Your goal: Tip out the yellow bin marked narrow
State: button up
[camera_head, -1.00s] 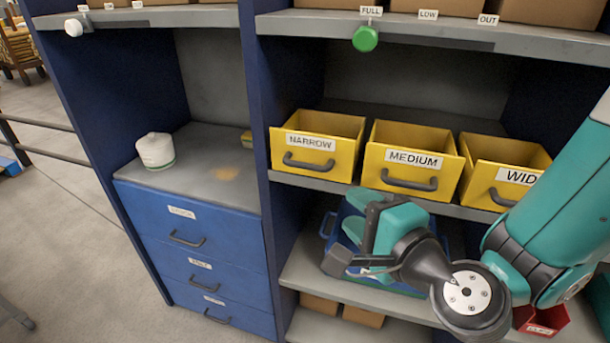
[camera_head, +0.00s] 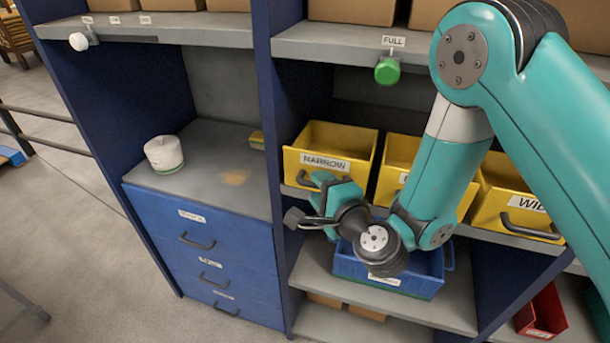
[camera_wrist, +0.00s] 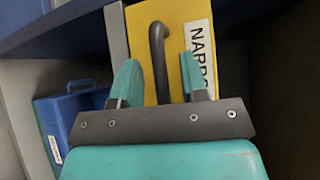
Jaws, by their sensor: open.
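The yellow bin marked NARROW (camera_head: 330,148) stands on the middle shelf, upright, with a dark handle on its front. In the wrist view its yellow front (camera_wrist: 180,30) and dark handle (camera_wrist: 158,60) fill the top middle, the label partly cut off. My gripper (camera_head: 318,195) is in front of the bin's lower front. In the wrist view my gripper (camera_wrist: 160,85) has its two teal fingers apart, one on each side of the handle, and they do not close on it. The inside of the bin is mostly hidden.
A yellow MEDIUM bin (camera_head: 402,150) and a WIDE bin (camera_head: 515,190) stand to the right, partly behind my arm. A blue bin (camera_head: 350,268) sits on the shelf below. A green knob (camera_head: 387,70) hangs under the upper shelf. A blue divider (camera_head: 270,60) is close left.

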jog(key=shift+w+a, duration=0.1)
jog(key=shift+w, duration=0.1)
grip_shut()
jog(key=shift+f, duration=0.15)
